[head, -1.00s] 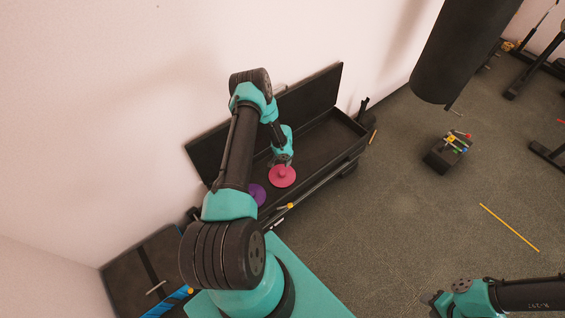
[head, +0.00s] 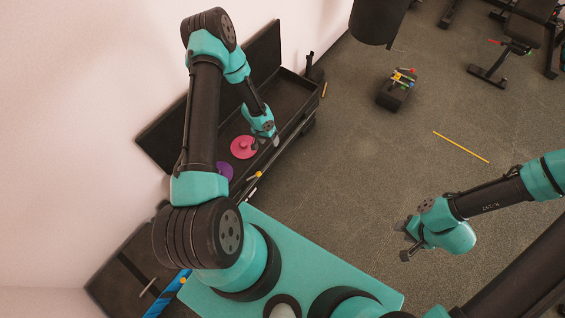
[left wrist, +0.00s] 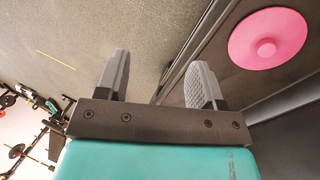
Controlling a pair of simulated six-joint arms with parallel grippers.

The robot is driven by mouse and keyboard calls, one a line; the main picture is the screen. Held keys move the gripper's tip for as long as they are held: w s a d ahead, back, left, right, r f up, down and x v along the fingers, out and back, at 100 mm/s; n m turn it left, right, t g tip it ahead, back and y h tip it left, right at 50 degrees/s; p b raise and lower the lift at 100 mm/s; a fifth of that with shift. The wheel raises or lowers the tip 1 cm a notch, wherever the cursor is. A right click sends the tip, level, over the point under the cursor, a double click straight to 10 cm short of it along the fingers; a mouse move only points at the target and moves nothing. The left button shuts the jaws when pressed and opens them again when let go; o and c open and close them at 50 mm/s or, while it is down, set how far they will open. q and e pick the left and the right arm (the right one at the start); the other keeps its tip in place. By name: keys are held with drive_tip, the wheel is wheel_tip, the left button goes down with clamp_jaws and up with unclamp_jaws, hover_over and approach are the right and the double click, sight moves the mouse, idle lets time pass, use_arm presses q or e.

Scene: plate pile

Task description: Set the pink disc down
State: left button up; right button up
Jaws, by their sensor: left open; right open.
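The pink disc (head: 243,147) lies flat inside the long black open box (head: 293,100), with a small knob at its middle. It also shows at the upper right of the left wrist view (left wrist: 268,38). My left gripper (head: 266,145) is open and empty, to the right of the disc and apart from it, above the box's front edge. Its two grey fingers (left wrist: 158,82) stand apart in the left wrist view. My right gripper (head: 405,240) is open and empty over the floor at the right.
A purple disc (head: 224,170) lies left of the pink one, partly hidden by my left arm. A black block with coloured pieces (head: 396,90) stands on the floor. A yellow stick (head: 461,147) lies on open floor. A dark hanging cylinder (head: 377,20) is at the top.

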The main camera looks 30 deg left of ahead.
use_arm(q)
drive_tip(key=s+d+r, duration=1.3)
drive_tip(key=d+r, duration=0.1)
drive_tip(key=d, duration=0.2)
drive_tip(key=shift+s+r+n, duration=0.2)
drive_tip(key=shift+r+n, duration=0.2)
drive_tip(key=shift+a, duration=0.1)
drive_tip(key=shift+c, duration=0.3)
